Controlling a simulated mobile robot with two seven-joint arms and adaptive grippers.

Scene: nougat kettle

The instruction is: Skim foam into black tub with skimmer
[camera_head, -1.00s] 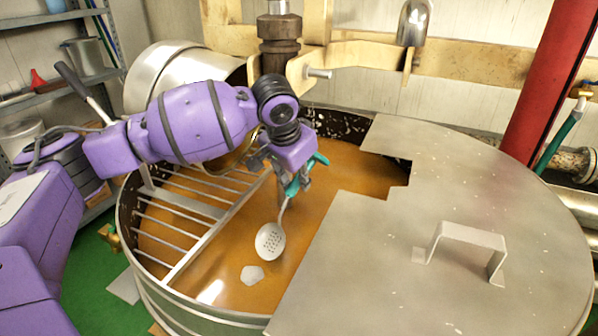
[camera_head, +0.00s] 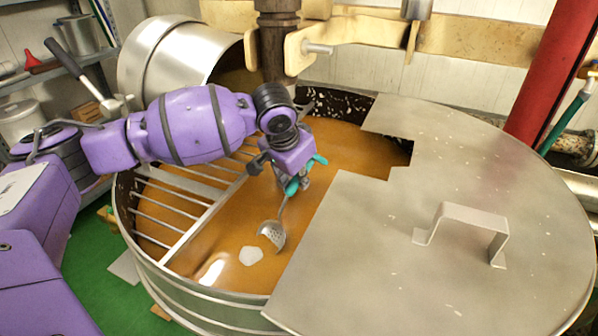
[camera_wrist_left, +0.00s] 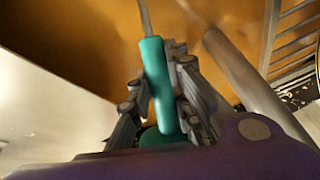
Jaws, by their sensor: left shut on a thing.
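The skimmer (camera_head: 272,234) has a teal handle and a pale, perforated bowl. My left gripper (camera_head: 292,187) is shut on its handle, which also shows between the fingers in the left wrist view (camera_wrist_left: 158,80). The skimmer hangs down with its bowl tilted, at or just above the brown liquid (camera_head: 320,175) in the kettle; whether it touches cannot be told. A white foam patch (camera_head: 251,256) floats just left of and nearer than the bowl. The skimmer's bowl is out of the wrist view. No black tub can be made out. My right gripper is not in view.
A metal lid (camera_head: 390,260) with a raised handle (camera_head: 465,226) covers the kettle's right side. A bar grate (camera_head: 180,215) covers its left part. A vertical stirrer shaft (camera_head: 273,45) stands behind my left gripper. Open liquid lies between grate and lid.

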